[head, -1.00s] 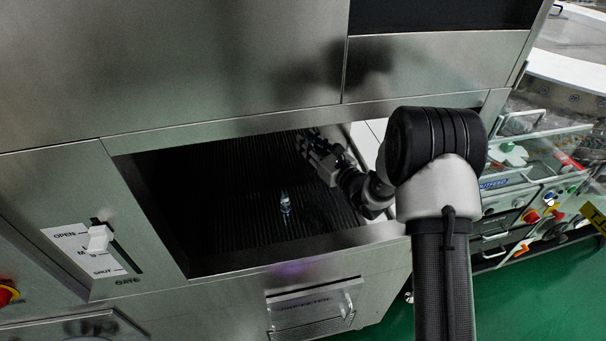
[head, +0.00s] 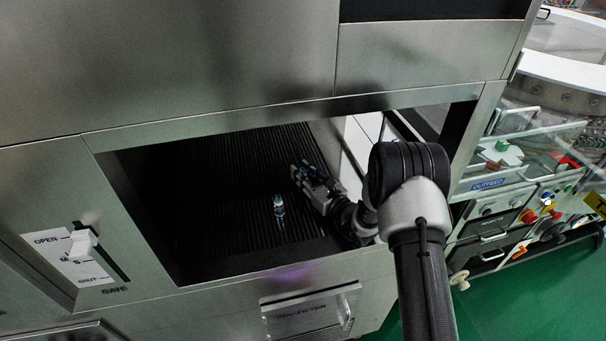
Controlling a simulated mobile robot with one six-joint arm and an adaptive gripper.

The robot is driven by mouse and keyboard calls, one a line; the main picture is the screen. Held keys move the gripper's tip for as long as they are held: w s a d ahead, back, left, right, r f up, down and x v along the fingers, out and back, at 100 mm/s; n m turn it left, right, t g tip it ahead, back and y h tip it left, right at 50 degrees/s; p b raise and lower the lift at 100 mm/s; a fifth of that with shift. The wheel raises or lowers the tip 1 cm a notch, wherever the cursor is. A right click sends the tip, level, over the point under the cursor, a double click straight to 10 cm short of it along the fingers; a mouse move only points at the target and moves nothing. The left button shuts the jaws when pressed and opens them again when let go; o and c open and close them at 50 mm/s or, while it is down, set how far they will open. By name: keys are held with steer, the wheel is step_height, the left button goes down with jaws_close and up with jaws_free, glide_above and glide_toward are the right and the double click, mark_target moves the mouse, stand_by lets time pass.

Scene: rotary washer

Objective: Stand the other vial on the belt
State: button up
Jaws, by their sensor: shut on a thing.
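One small clear vial (head: 279,206) stands upright on the dark ribbed belt (head: 225,215) inside the washer's opening. My gripper (head: 297,172) is inside the opening, to the right of this vial and a little above it in the picture, apart from it. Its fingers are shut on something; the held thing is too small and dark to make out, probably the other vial.
The steel frame of the opening (head: 225,279) surrounds the belt, and my arm passes in at its right side. A gate lever (head: 84,243) is on the left panel. The outfeed panel (head: 489,184) is at the right. The left part of the belt looks clear.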

steer(key=shift+f, duration=0.25)
steer(key=o, duration=0.8)
steer(key=shift+r, duration=0.15)
